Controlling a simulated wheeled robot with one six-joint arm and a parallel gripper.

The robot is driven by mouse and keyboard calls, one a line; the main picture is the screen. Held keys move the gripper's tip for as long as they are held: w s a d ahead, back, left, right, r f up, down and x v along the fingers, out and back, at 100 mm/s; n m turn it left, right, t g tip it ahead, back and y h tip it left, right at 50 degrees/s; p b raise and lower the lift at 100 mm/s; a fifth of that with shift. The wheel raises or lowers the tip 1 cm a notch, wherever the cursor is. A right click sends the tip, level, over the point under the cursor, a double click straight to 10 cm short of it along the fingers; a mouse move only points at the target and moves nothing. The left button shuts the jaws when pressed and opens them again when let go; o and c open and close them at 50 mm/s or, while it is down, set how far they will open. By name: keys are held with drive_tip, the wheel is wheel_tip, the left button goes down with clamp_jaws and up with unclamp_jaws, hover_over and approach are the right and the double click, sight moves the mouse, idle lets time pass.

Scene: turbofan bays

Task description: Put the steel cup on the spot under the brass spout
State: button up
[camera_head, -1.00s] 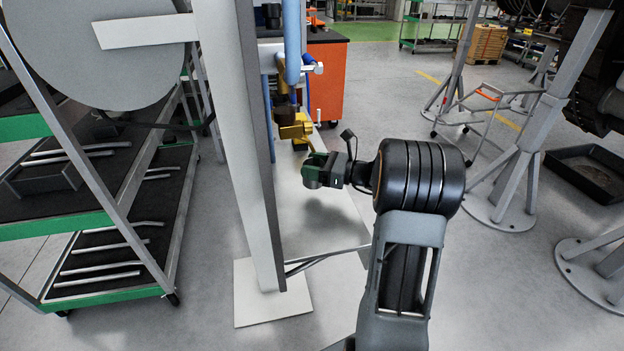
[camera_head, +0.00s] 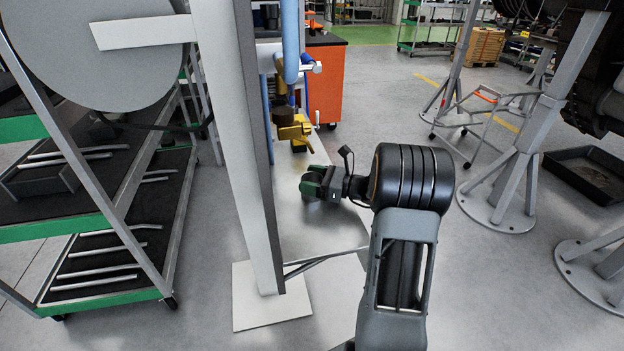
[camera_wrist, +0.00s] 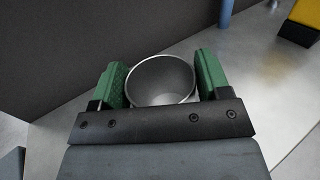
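The steel cup (camera_wrist: 160,80) is an open, round, grey cup, seen from above its rim in the wrist view. My gripper (camera_wrist: 162,82) has a green finger on each side of it, and both appear to touch its wall, so it looks shut on the cup. In the head view my gripper (camera_head: 314,186) is over the grey bench top (camera_head: 290,220), in front of the brass fittings (camera_head: 294,128) on the blue pipe. The cup is mostly hidden there by the fingers. I cannot make out the spot under the spout.
A thick light-grey post (camera_head: 240,140) stands left of my gripper. The blue pipe (camera_head: 291,40) runs down behind it. A shelf cart (camera_head: 120,230) with green edges is at the left. The bench top between my gripper and the brass fittings looks clear.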

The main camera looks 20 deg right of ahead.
drive_tip(key=shift+o, duration=0.9)
drive_tip(key=shift+r, duration=0.25)
drive_tip(key=v, duration=1.2)
drive_tip(key=shift+s, duration=0.1)
